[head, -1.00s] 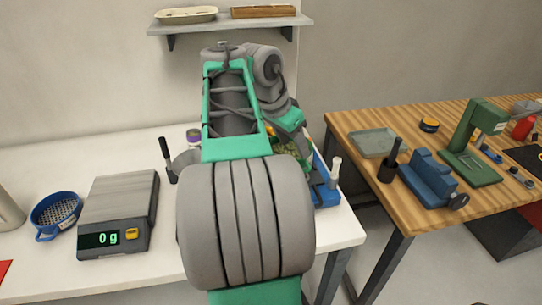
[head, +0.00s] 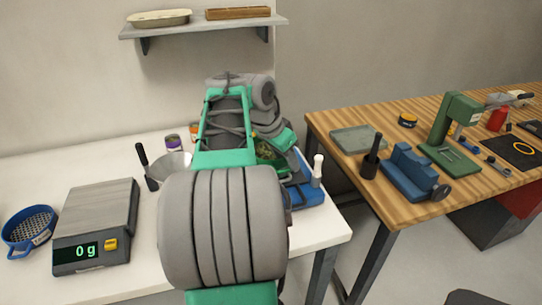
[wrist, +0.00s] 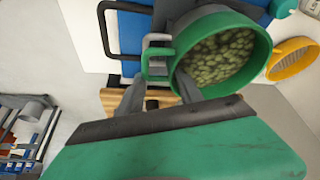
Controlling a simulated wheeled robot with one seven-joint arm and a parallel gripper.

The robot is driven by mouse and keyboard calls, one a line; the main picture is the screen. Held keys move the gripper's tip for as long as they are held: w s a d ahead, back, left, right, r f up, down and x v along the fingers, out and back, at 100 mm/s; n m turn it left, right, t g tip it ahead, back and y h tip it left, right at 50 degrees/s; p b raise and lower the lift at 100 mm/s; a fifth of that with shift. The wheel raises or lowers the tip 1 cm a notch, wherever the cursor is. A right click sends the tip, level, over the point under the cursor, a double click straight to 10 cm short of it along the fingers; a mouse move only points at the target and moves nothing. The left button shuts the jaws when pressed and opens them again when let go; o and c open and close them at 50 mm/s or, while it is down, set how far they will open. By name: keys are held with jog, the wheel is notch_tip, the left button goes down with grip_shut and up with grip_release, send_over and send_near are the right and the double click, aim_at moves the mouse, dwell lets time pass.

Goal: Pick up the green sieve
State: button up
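The green sieve (wrist: 264,58) is at the top right of the wrist view. It is a round green ring holding greenish pellets, with a loop handle pointing left. In the head view only a patch of the pellets (head: 268,152) shows past my arm. My gripper (wrist: 158,73) has its two dark fingers apart, one on each side of the sieve's handle. I see no clear contact with the handle. In the head view my arm hides the gripper.
A yellow sieve (wrist: 293,58) lies right of the green one. In the head view, a scale (head: 95,228) reading 0 g and a blue sieve (head: 30,229) stand left. A metal bowl (head: 172,168) is beside my arm. A wooden workbench (head: 420,200) with tools stands right.

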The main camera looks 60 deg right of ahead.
grip_shut()
dwell(0.4)
jog(key=shift+r, duration=0.25)
jog(key=w+a+r+p, duration=0.3)
jog(key=a+r+p, duration=0.1)
jog(key=a+r, duration=0.8)
jog(key=shift+w+a+r+p, duration=0.15)
jog(key=shift+a+r+p, duration=0.2)
jog(key=shift+a, duration=0.5)
